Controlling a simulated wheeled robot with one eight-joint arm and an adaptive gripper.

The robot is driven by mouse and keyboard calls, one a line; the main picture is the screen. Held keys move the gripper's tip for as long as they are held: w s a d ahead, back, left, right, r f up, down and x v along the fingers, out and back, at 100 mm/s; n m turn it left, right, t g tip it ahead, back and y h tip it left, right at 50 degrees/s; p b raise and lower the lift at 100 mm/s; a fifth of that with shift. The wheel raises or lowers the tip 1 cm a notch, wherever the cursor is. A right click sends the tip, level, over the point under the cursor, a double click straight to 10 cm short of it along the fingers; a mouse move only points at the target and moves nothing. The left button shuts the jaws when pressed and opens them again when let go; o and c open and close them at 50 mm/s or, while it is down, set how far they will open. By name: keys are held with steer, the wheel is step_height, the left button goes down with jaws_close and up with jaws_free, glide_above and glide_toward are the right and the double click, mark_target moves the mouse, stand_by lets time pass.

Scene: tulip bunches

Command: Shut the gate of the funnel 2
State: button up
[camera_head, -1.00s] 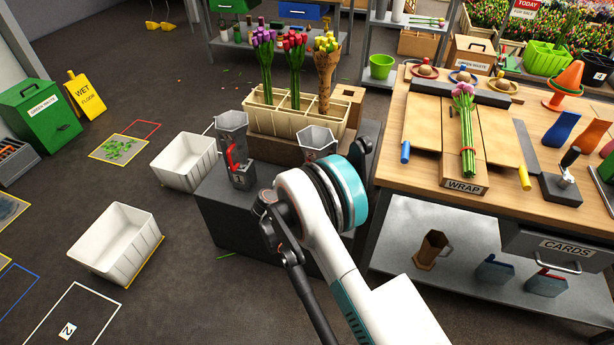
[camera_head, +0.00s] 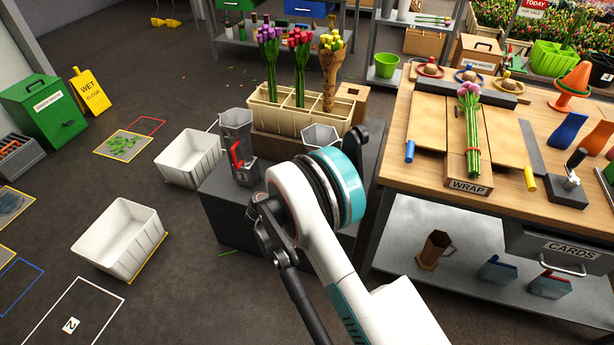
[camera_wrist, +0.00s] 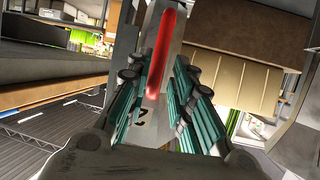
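Funnel 2 is grey; in the head view its rim (camera_head: 321,135) shows on the dark stand and the rest is hidden behind my arm. In the wrist view its grey body (camera_wrist: 178,38) bears a dark number 2. Its red gate handle (camera_wrist: 160,58) stands long and slightly tilted between my fingers. My gripper (camera_wrist: 160,75) is open, with a teal-padded finger on each side of the handle. The handle is nearer the left finger; I cannot tell whether they touch. In the head view my gripper is hidden behind my arm.
Another grey funnel (camera_head: 237,130) with a red handle stands to the left on the dark stand (camera_head: 228,205). A cream crate (camera_head: 275,117) of tulip bunches is behind. The wooden workbench (camera_head: 420,135) is close on the right. White bins (camera_head: 112,240) stand on the floor to the left.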

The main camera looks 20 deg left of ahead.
steer(key=v, duration=0.7)
steer(key=shift+s, duration=0.35)
steer(key=shift+r, duration=0.1)
